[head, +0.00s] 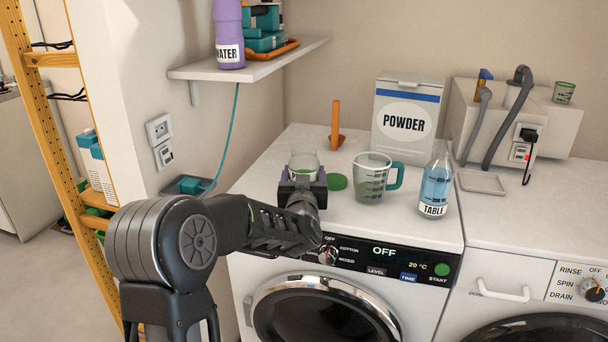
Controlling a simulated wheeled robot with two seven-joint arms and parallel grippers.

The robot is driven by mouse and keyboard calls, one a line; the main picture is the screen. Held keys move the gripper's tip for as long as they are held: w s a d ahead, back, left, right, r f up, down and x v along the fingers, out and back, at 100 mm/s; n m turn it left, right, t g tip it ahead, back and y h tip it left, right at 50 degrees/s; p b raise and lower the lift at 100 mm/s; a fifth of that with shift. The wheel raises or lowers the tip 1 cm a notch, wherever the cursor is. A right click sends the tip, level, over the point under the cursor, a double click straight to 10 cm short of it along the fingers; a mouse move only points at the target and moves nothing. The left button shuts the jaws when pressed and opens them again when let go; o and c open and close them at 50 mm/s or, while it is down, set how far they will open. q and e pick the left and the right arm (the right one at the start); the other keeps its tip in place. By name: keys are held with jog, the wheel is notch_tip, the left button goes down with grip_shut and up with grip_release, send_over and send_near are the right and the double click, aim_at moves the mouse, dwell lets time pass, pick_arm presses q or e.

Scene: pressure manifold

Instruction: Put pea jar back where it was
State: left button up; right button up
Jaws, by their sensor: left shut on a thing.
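A small clear jar with some green inside (304,161) is between the fingers of my left gripper (303,178), above the left washer's white top. I take it for the pea jar; no label shows. My left gripper is shut on it, and its fingers and wrist hide the jar's lower part. I cannot tell whether the jar's bottom touches the top. A flat green disc, perhaps a lid (337,182), lies just right of the gripper. My right gripper is not in view.
A measuring cup with a teal handle (371,181), a TABLE bottle (436,184), a POWDER box (407,124) and an orange upright piece (336,130) stand on the washer top. A wall shelf (255,66) hangs upper left. The top's back left is clear.

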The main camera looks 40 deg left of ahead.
pick_arm(q)
jog(key=o, duration=2)
jog(key=shift+f, duration=0.1)
jog(key=shift+s+d, duration=0.15)
jog(key=shift+s, duration=0.05)
jog(key=v, duration=1.1)
jog(key=shift+s+d, duration=0.2)
